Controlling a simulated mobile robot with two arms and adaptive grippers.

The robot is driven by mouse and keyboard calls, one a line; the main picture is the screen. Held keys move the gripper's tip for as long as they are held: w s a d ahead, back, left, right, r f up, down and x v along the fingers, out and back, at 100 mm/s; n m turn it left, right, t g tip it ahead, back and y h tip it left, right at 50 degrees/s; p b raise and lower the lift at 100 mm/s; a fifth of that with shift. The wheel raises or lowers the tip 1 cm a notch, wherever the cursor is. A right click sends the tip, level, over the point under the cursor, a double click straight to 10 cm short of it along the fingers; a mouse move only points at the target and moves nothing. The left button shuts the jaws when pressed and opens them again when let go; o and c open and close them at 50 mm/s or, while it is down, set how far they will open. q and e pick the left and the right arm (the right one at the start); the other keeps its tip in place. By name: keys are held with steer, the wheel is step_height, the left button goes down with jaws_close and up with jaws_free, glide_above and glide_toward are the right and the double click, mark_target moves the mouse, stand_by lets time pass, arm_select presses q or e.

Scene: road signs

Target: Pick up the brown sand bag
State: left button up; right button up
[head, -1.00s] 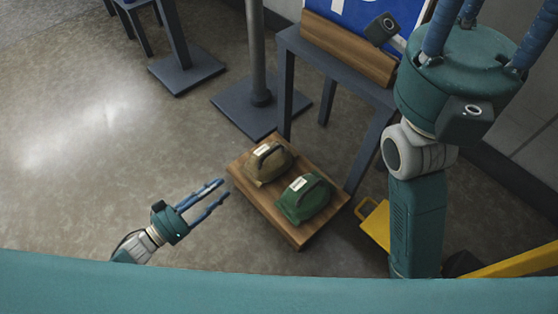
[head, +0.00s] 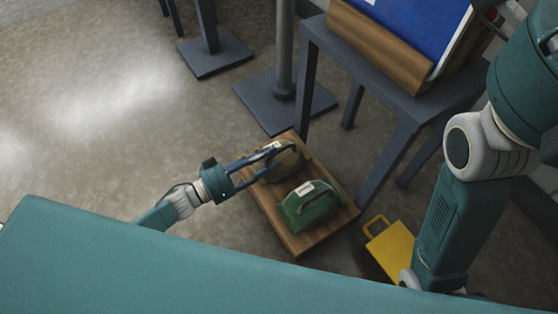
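The brown sand bag (head: 290,161) lies on the far end of a low wooden board, with a dark handle and a white label on top. My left gripper (head: 273,159) reaches in from the left, its two blue fingers apart and overlapping the bag near its handle. I cannot tell whether the fingers touch it. A green sand bag (head: 311,207) lies beside it on the nearer part of the board.
The wooden board (head: 303,246) sits on the floor beside a grey table (head: 400,95) bearing a blue sign (head: 415,30). A grey post base (head: 265,100) stands behind the board. A yellow object (head: 393,248) is to its right. The floor at left is clear.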

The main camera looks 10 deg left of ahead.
mark_target(291, 154)
arm_select(q)
steer(key=b+x, duration=0.1)
steer(key=x, duration=0.2)
steer(key=shift+d, duration=0.15)
steer(key=shift+c, duration=0.5)
jaws_close()
steer(key=shift+w+r, duration=0.15)
steer(key=shift+r, duration=0.15)
